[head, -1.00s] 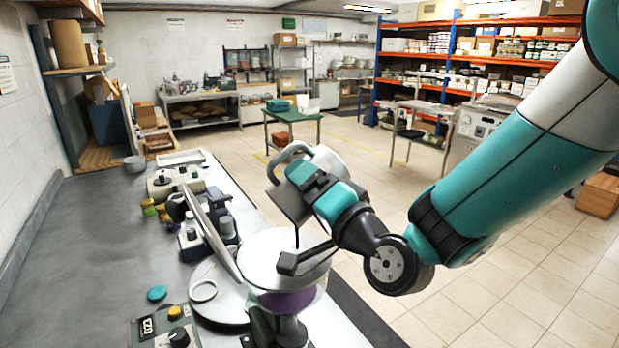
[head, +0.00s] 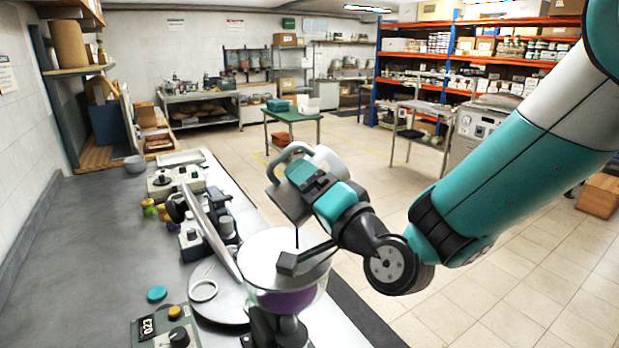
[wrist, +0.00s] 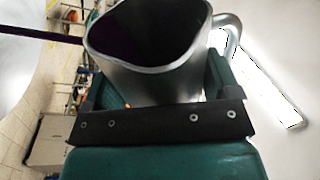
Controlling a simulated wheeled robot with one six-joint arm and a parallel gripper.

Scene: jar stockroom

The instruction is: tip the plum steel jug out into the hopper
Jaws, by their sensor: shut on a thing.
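My gripper (head: 312,178) is shut on the steel jug (head: 328,160), whose looped handle (head: 284,156) sticks out to the left. In the wrist view the jug (wrist: 155,80) sits between the fingers, its mouth dark purple inside. The jug is tipped, and a thin purple stream (wrist: 45,35) leaves its lip. The stream (head: 296,238) falls into the hopper (head: 262,262), a wide pale, see-through bowl just below my gripper. Purple contents (head: 285,300) show through its lower wall. Part of the jug is hidden behind my gripper.
The hopper stands on a grey bench (head: 95,230). Small devices (head: 190,185), a teal lid (head: 157,293) and a control box (head: 165,328) lie farther left. Open tiled floor is to the right.

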